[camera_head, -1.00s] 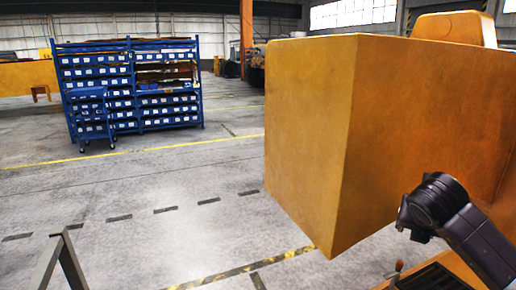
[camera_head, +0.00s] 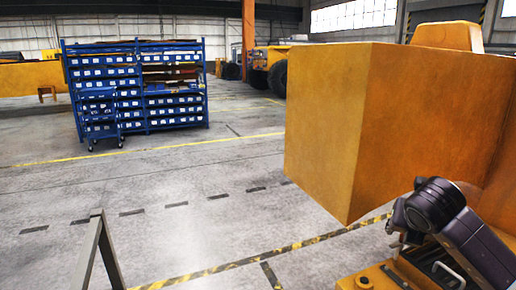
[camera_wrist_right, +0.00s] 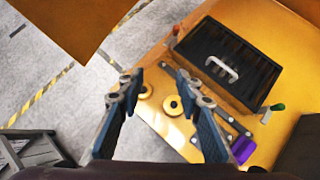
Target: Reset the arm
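My right gripper (camera_head: 398,226) is at the lower right of the head view, in front of the large orange casting block (camera_head: 400,120). In the right wrist view its two blue-grey fingers (camera_wrist_right: 158,80) stand apart with nothing between them. Below them is an orange surface (camera_wrist_right: 165,122) with two yellow round pieces (camera_wrist_right: 173,106) and a black tray (camera_wrist_right: 228,62) with a white handle. My left gripper is not in view.
A grey trestle-like frame (camera_head: 98,245) stands at the lower left. A blue shelving rack (camera_head: 135,88) with many bins stands further back. A purple piece (camera_wrist_right: 243,149) lies near the right finger. Open concrete floor (camera_head: 190,205) with striped lines fills the middle.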

